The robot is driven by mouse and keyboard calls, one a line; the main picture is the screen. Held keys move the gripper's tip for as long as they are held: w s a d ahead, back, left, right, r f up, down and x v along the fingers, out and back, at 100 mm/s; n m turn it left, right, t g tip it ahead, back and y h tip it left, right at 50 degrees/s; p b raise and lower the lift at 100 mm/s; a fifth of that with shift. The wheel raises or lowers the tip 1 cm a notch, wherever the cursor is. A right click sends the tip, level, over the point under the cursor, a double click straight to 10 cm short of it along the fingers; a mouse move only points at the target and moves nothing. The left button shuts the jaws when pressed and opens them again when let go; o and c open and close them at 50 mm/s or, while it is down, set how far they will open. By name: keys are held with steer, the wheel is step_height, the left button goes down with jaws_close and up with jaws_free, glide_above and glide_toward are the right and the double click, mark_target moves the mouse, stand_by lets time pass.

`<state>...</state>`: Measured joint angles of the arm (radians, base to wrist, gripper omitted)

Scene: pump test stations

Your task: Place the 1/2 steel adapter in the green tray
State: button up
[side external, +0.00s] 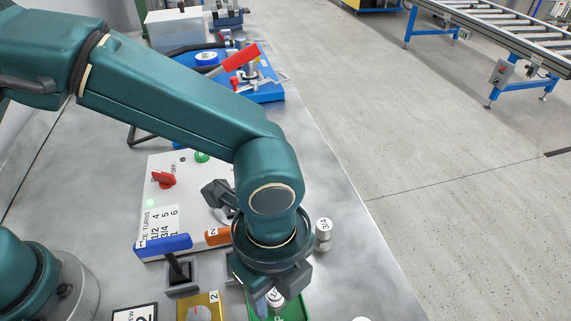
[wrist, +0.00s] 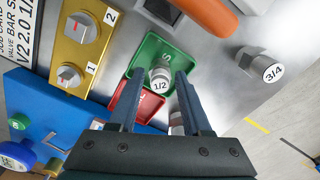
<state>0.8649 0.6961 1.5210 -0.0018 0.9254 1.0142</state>
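The 1/2 steel adapter (wrist: 160,80), a small silvery cylinder with a white "1/2" top, stands upright at the green tray (wrist: 151,50) in the wrist view, seemingly inside it. In the side view the adapter (side external: 275,298) shows just below my gripper, with part of the green tray (side external: 295,310) around it. My gripper (wrist: 159,74) is open above the tray, one finger on each side of the adapter. Gaps show between the fingers and the adapter. The adapter's lower end and its contact with the tray floor are hard to see.
A red tray (wrist: 128,106) adjoins the green one, partly behind the fingers. A 3/4 adapter (wrist: 262,66) stands to the right. A yellow valve block (wrist: 80,40) with two knobs is at left. A blue panel (wrist: 55,110) and an orange-handled part (wrist: 205,14) are close by.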

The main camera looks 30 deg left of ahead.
mark_target(277, 293)
steer(key=shift+o, duration=0.2)
step_height(277, 293, up, 12)
steer(key=w+a+r+n+t, duration=0.1)
steer(key=w+a+r+n, duration=0.3)
steer(key=a, duration=0.3)
steer(key=s+a+f+n+t, duration=0.1)
steer(key=s+a+n+t, duration=0.1)
steer(key=a+n, duration=0.6)
steer(key=s+a+f+n+t, duration=0.1)
steer(key=s+a+n, duration=0.3)
steer(key=a+n, duration=0.5)
steer(key=shift+s+f+n+t, duration=0.25)
steer(key=shift+s+n+t, duration=0.05)
steer(key=shift+t, duration=0.5)
